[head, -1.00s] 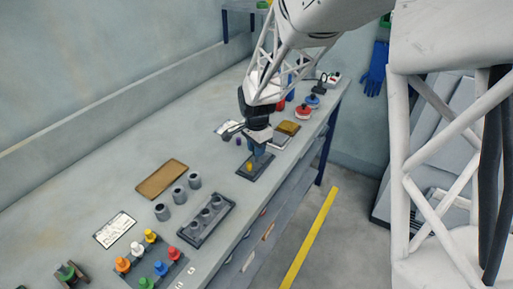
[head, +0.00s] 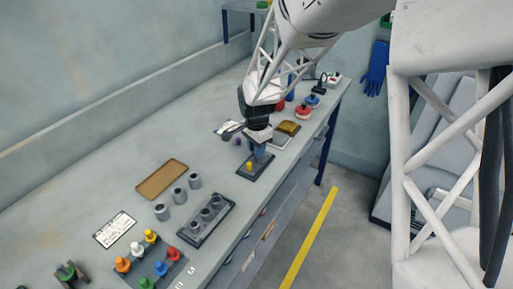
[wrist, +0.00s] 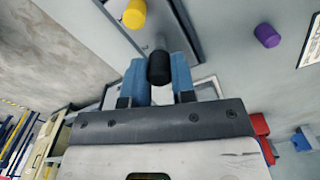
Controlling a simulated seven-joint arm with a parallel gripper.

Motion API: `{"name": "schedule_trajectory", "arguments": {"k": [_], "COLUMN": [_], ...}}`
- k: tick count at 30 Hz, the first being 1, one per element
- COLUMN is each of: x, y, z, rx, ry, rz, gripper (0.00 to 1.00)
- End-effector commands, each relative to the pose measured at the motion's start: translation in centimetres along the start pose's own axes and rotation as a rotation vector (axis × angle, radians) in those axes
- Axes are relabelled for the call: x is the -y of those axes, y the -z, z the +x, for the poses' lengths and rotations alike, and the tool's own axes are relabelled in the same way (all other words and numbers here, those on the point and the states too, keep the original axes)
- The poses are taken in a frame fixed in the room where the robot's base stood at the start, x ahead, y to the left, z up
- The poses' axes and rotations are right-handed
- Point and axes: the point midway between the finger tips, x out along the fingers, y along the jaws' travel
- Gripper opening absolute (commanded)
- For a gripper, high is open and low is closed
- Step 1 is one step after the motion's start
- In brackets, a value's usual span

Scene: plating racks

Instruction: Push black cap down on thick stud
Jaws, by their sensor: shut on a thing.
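My gripper (head: 258,151) is low over a dark plate (head: 264,164) on the bench. In the wrist view its blue fingers (wrist: 159,74) are shut on a black cap (wrist: 158,62). The dark plate also shows there (wrist: 185,28), beyond the fingertips. A yellow-orange cap (wrist: 134,14) stands on this plate, and it shows in the head view (head: 249,166) just left of the fingers. Whether the black cap touches a stud is hidden by the fingers and the cap.
A purple cap (head: 239,141) lies on the bench beside the gripper. Nearer are a rack with grey cylinders (head: 190,236), loose grey cylinders (head: 179,195), a brown tray (head: 148,189) and a board of coloured pegs (head: 160,270). Red and blue round items (head: 302,111) stand farther back.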

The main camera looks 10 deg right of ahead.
Motion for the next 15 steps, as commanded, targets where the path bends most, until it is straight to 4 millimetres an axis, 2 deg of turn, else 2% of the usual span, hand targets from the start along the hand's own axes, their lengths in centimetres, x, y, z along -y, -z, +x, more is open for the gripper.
{"name": "schedule_trajectory", "arguments": {"k": [15], "x": [0.00], "y": [0.00], "z": [0.51], "rx": [0.000], "ry": [0.000], "rz": [0.000], "gripper": [0.02]}}
